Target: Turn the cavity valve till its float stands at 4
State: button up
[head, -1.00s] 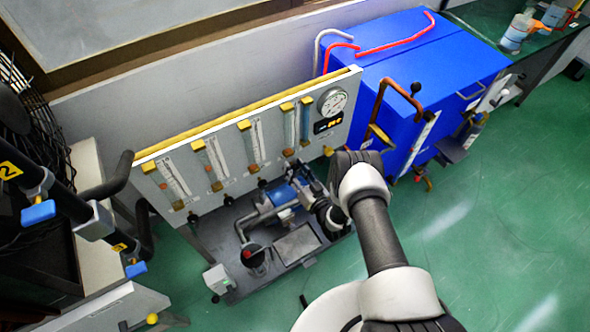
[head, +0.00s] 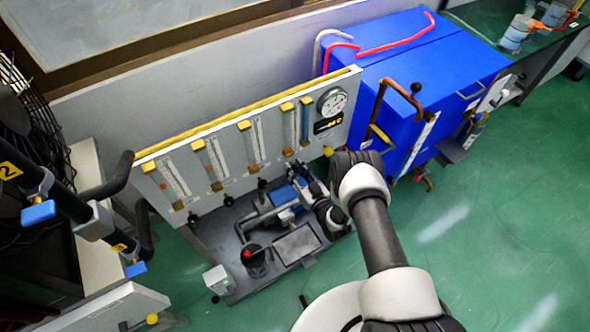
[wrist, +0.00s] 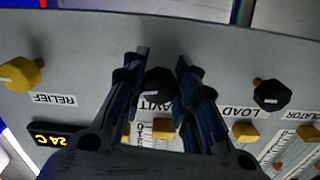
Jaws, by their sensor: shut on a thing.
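The cavity valve is a black knob (wrist: 158,82) on the grey panel, seen in the wrist view above a partly covered label ending in "AVITY". My gripper (wrist: 162,62) has one finger on each side of this knob and is shut on it. In the head view my gripper (head: 306,176) is at the panel's lower right, and the cavity knob is hidden there.
The black LOAD knob (wrist: 271,94) is close on the right in the wrist view, and the yellow RELIEF knob (wrist: 21,74) is on the left. A round gauge (head: 332,102) is at the panel's upper right. Pump equipment (head: 284,196) stands below. A blue cabinet (head: 440,60) is at right.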

jog(key=n, duration=0.4)
jog(key=shift+d+n, duration=0.1)
jog(key=shift+n, duration=0.2)
jog(key=n, duration=0.4)
jog(key=shift+n, duration=0.3)
jog(key=o, duration=1)
jog(key=shift+o, duration=0.2)
jog(key=v, duration=1.2)
